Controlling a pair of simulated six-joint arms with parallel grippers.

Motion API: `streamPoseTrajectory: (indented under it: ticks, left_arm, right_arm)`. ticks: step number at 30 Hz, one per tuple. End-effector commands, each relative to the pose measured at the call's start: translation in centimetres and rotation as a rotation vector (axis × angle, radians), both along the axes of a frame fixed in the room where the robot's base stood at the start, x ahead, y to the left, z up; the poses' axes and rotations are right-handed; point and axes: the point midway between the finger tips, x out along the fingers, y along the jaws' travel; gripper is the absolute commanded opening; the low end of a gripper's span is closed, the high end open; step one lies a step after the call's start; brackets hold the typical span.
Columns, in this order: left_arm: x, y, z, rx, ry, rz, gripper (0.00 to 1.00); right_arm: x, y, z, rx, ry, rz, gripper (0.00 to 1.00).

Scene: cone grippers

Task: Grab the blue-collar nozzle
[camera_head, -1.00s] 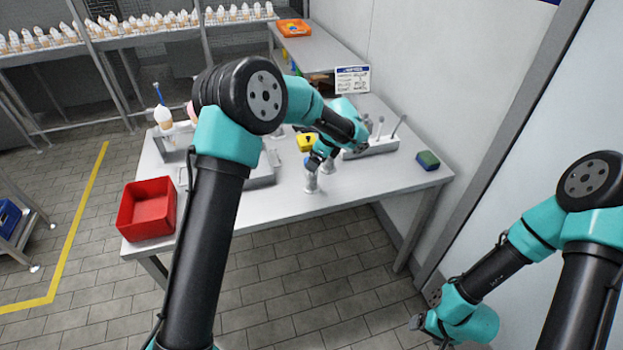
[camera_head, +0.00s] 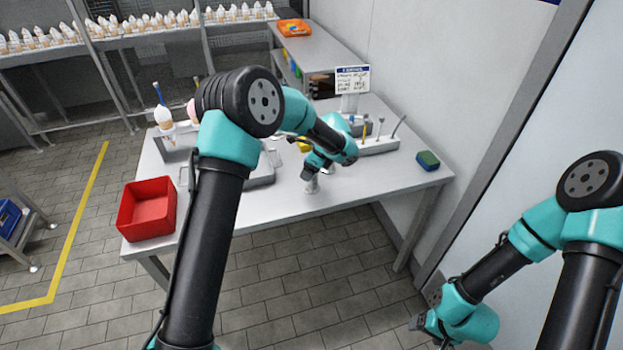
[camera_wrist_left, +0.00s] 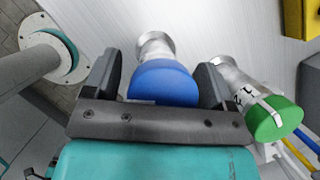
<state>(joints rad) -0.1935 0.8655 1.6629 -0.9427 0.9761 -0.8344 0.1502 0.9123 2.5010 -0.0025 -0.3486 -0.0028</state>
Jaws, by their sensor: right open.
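The blue-collar nozzle (camera_wrist_left: 163,82) stands between the two fingers of my left gripper (camera_wrist_left: 158,82) in the left wrist view, its pale metal body beyond the collar. The fingers are apart, one on each side of the collar, with a gap at the left; whether the right finger touches is unclear. In the head view, the nozzle's metal lower part (camera_head: 312,187) shows on the table below my left gripper, and its collar is hidden. A green-collar nozzle (camera_wrist_left: 265,112) stands just outside the right finger. My right gripper (camera_head: 422,322) is open and empty, low at the right, away from the table.
A red bin (camera_head: 147,210) stands at the table's left corner. A grey rack with upright tools (camera_head: 380,143) and a green-and-blue sponge (camera_head: 428,160) are to the right. A yellow object (camera_wrist_left: 302,18) is near the green-collar nozzle. The table's front right is clear.

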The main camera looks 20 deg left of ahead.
Motion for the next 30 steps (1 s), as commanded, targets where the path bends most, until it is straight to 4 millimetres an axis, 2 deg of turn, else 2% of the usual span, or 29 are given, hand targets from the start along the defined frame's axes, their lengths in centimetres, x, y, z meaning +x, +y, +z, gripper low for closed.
streamPoseTrajectory:
  ticks: [2,18,30]
  left_arm:
    - [0.0,0.0,0.01,0.0,0.0,0.0,0.7]
    - [0.02,0.01,0.06,0.0,-0.001,0.0,0.2]
    - [0.04,-0.01,0.74,0.001,-0.001,0.001,0.19]
  right_arm:
    - [0.0,0.0,0.0,0.0,0.0,0.0,0.76]
    - [0.0,0.0,0.0,0.0,0.0,0.0,0.76]
    - [0.0,0.0,0.0,0.0,0.0,0.0,0.76]
